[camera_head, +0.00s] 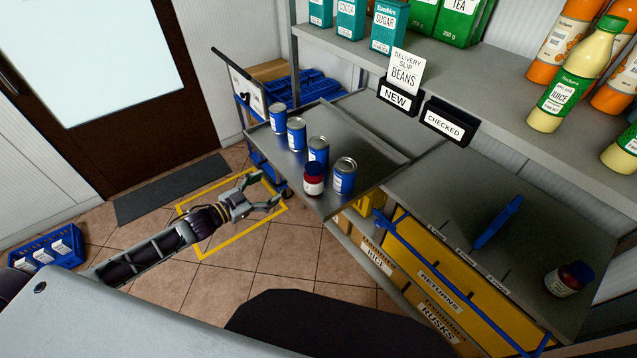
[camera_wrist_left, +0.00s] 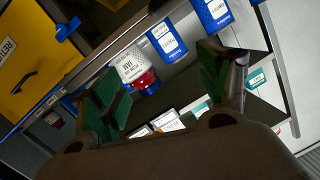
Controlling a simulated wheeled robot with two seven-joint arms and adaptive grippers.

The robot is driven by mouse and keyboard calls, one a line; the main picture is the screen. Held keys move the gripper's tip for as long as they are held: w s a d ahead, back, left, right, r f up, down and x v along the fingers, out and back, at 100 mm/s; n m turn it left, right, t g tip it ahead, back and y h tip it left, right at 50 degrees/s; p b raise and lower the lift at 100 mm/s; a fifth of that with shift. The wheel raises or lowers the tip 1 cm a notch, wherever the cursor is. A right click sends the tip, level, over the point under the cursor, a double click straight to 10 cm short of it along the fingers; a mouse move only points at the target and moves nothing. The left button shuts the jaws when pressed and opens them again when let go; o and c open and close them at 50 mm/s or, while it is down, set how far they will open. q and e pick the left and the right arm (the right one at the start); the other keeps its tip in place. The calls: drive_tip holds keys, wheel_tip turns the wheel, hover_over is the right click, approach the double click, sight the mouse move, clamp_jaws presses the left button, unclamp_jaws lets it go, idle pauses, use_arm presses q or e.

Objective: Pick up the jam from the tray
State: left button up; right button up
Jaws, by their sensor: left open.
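The jam jar (camera_head: 314,182), red with a pale label and dark blue lid, stands near the front edge of the metal tray (camera_head: 335,203), beside a blue can. In the left wrist view the jam (camera_wrist_left: 132,64) appears inverted, lid downward, ahead of the fingers and nearer the left one. My left gripper (camera_head: 267,190) is open and empty, left of the jam and apart from it, off the tray's front edge. Its two green-padded fingers (camera_wrist_left: 165,88) are spread in the wrist view. My right gripper is not in view.
Several blue cans (camera_head: 297,134) line the tray near the jam. NEW (camera_head: 395,95) and CHECKED (camera_head: 444,124) signs stand behind.

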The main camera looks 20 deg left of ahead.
sight(306, 170)
use_arm(q)
drive_tip(key=s+d+r+n+h, duration=0.1)
drive_tip(key=d+r+n+h, duration=0.1)
drive_tip(key=d+r+h, duration=0.1)
drive_tip(key=shift+s+d+r, duration=0.35)
drive_tip(key=shift+d+r, duration=0.4)
drive_tip(key=shift+d, duration=0.05)
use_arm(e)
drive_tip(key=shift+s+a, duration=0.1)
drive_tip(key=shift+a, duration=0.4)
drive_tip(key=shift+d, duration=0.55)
use_arm(q)
drive_tip(key=shift+w, duration=0.1)
drive_tip(key=x, duration=0.8)
drive_tip(key=shift+w+d, duration=0.15)
drive_tip(key=shift+w, duration=0.05)
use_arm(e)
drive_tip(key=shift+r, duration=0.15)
